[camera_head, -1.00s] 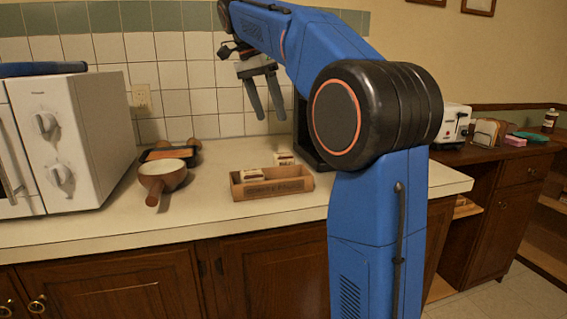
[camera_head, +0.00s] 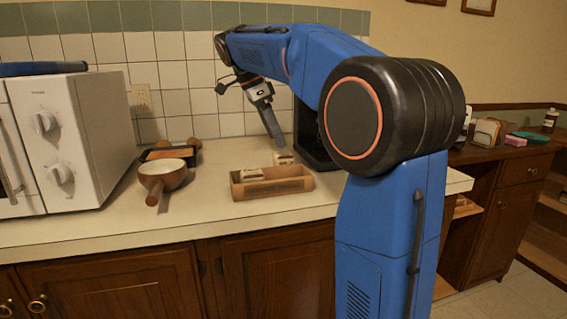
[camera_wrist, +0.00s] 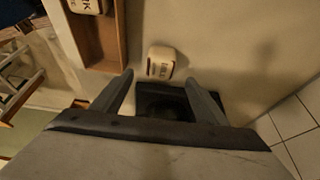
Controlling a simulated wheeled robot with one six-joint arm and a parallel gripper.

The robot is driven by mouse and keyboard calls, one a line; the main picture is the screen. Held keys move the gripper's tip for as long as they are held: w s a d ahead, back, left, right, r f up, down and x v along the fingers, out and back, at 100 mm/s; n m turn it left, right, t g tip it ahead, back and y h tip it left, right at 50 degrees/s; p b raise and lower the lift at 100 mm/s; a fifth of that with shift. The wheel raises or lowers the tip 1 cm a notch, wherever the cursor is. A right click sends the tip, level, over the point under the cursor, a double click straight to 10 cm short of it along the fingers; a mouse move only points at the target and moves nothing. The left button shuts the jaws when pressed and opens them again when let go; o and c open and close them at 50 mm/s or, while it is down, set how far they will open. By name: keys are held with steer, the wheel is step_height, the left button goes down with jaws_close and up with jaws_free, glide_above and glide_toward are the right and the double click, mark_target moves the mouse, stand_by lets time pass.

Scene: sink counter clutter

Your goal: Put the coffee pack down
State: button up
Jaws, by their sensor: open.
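A small pale coffee pack with dark lettering (camera_head: 283,158) stands on the counter just behind the open cardboard box (camera_head: 290,186). In the wrist view this pack (camera_wrist: 161,66) sits apart from the box (camera_wrist: 108,45), on bare counter. A second similar pack (camera_head: 251,174) is inside the box; part of it shows in the wrist view (camera_wrist: 88,5). My gripper (camera_head: 278,142) is open and empty, tilted downward above and behind the loose pack. In the wrist view its fingertips (camera_wrist: 159,77) are spread to either side of the pack's position, apart from it.
A dark boxy appliance (camera_head: 309,140) stands close right of the loose pack, partly hidden by my arm. A brown-handled pan (camera_head: 162,174) and a white microwave (camera_head: 75,140) are to the left. The tiled wall (camera_head: 170,75) is close behind. The front counter strip is clear.

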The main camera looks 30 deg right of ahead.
mark_target(282, 153)
steer(key=shift+x, duration=4.3)
steer(key=shift+w+a, duration=0.1)
steer(key=shift+a, duration=0.05)
steer(key=shift+c, duration=0.3)
steer(key=c, duration=1.1)
steer(key=shift+r, duration=0.1)
steer(key=shift+c, duration=0.2)
